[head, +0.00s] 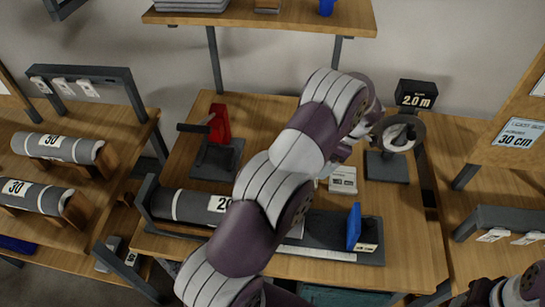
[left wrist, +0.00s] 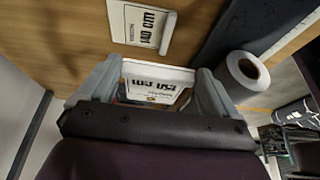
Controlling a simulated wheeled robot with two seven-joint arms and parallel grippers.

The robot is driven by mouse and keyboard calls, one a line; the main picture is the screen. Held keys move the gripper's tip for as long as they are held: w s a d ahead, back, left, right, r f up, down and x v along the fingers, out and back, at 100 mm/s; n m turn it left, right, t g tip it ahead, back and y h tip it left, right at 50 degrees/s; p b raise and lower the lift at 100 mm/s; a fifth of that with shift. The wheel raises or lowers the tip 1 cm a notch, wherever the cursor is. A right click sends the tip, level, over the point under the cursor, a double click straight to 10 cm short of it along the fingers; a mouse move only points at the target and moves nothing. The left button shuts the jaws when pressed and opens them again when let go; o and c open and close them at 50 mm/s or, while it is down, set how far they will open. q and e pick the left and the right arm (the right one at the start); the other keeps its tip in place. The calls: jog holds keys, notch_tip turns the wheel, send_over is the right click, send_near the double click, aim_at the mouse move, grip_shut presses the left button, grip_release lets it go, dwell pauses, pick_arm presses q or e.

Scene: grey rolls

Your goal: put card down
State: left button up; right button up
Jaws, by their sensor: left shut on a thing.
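My left gripper (left wrist: 152,85) is shut on a white card (left wrist: 155,82) in the left wrist view; the card's print, seen upside down, seems to read 250 cm. The card sits between the two grey fingers. Another white card, printed 140 cm (left wrist: 142,26), lies on the wood surface just beyond the gripper. In the head view my left arm crosses the middle and hides most of its gripper and the held card. A white card (head: 343,180) shows on the table beside the arm. Only part of my right arm shows at the lower right; its gripper is not visible.
A dark roll (head: 190,206) lies in a holder on the table (head: 400,260). A red-handled device (head: 219,124) stands behind it, and a 2.0 m sign (head: 416,94) at the back right. Grey rolls (head: 58,148) lie on the left rack. A blue piece (head: 354,227) stands near the front.

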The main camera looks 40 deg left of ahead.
pick_arm(q)
jog(key=a+f, duration=0.1)
jog(key=a, duration=0.1)
jog(key=s+a+f+p, duration=0.1)
jog(key=a, duration=0.2)
jog(key=s+a+f+p, duration=0.1)
jog(key=a+f, duration=0.1)
jog(key=shift+s+a, duration=0.1)
jog(key=shift+a, duration=0.25)
jog(key=a+f+p, duration=0.1)
jog(key=a+f, duration=0.2)
jog(key=shift+a+f, duration=0.1)
jog(key=shift+a, duration=0.3)
notch_tip(320, 180, down, 3)
jog(key=shift+d+r+p, duration=0.15)
jog(key=shift+p, duration=0.25)
jog(key=shift+f, duration=0.4)
pick_arm(e)
jog(key=r, duration=0.3)
jog(key=shift+s+d+r, duration=0.1)
jog(key=shift+s+r, duration=0.2)
jog(key=shift+r, duration=0.1)
pick_arm(q)
jog(key=shift+f, duration=0.1)
pick_arm(e)
jog(key=shift+f, duration=0.1)
